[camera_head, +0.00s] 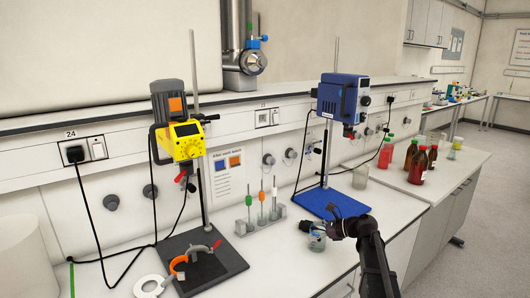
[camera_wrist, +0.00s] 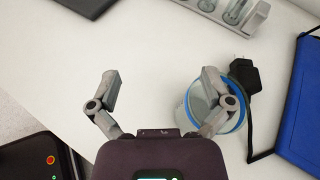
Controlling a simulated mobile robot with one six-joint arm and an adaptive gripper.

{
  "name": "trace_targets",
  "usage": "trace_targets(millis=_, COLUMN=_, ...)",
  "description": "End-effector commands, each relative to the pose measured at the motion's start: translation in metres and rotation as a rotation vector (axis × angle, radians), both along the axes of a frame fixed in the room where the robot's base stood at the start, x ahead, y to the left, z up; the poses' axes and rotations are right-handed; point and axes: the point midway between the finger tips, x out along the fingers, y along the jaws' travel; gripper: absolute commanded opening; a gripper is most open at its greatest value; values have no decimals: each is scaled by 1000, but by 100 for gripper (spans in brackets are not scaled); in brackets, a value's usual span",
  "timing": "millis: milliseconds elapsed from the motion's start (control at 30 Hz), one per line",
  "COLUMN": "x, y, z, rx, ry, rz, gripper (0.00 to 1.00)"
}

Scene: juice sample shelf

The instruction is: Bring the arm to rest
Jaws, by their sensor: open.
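My gripper (camera_wrist: 162,86) is open in the wrist view, its two fingers spread wide with bare white bench between them. In the head view my dark arm reaches in from the lower right, and my gripper (camera_head: 320,225) is low over the bench's front part. A clear beaker with a blue rim (camera_wrist: 194,108) is below the right finger in the wrist view, partly covered by it. I cannot tell whether they touch. The beaker (camera_head: 317,243) also shows in the head view, just under my gripper.
The blue stirrer stand's base (camera_head: 328,203) is just behind my gripper. A black plug and cable (camera_wrist: 245,75) lie beside the beaker. A rack with tubes (camera_head: 262,219) and a yellow stirrer (camera_head: 185,138) stand to the left. Red-capped brown bottles (camera_head: 418,165) stand on the right bench.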

Motion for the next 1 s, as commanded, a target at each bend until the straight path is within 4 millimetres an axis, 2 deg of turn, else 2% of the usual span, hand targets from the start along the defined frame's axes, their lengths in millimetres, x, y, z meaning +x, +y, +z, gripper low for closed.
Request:
trace_targets(millis=367, x=-50, y=24, z=-31, rx=-274, ry=-153, rz=184, gripper=100)
trace_targets(millis=633, x=-118, y=38, z=-69, rx=-618, ry=-344, rz=504, gripper=100)
trace_targets(millis=1000, x=-210, y=29, z=-103, rx=-993, ry=-557, rz=1066, gripper=100)
